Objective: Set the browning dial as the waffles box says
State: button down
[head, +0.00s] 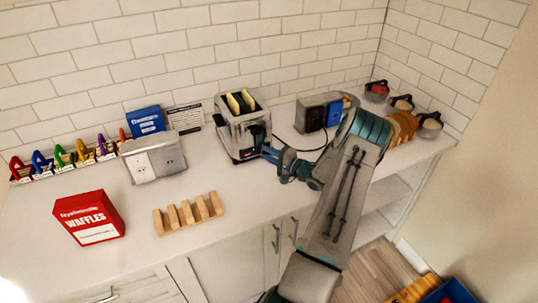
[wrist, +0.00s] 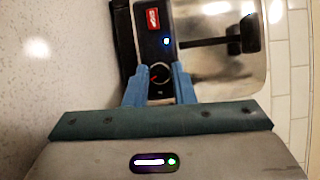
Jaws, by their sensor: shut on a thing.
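The chrome toaster (head: 235,128) stands on the counter with two slices in its slots. In the wrist view its dark control panel (wrist: 152,42) carries a red label, a small blue light and the round black browning dial (wrist: 160,73) with a red mark. My gripper (head: 266,152) reaches the toaster's right end. In the wrist view the blue fingers of my gripper (wrist: 160,84) are shut on the dial, one on each side. The dial's scale is too small to read. The red waffles box (head: 88,210) lies at the left; its small print is unreadable.
A wooden rack (head: 188,214) lies in front of the toaster, and a white outlet box (head: 153,158) stands left of it. A grey and blue device (head: 318,113) stands right. The counter between box and rack is clear.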

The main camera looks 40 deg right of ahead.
jog(key=c, duration=1.2)
grip_release()
jog(key=shift+s+d, duration=0.2)
jog(key=shift+s, duration=0.3)
jog(key=b+v, duration=0.4)
jog(key=v, duration=0.8)
jog(key=shift+s, duration=0.4)
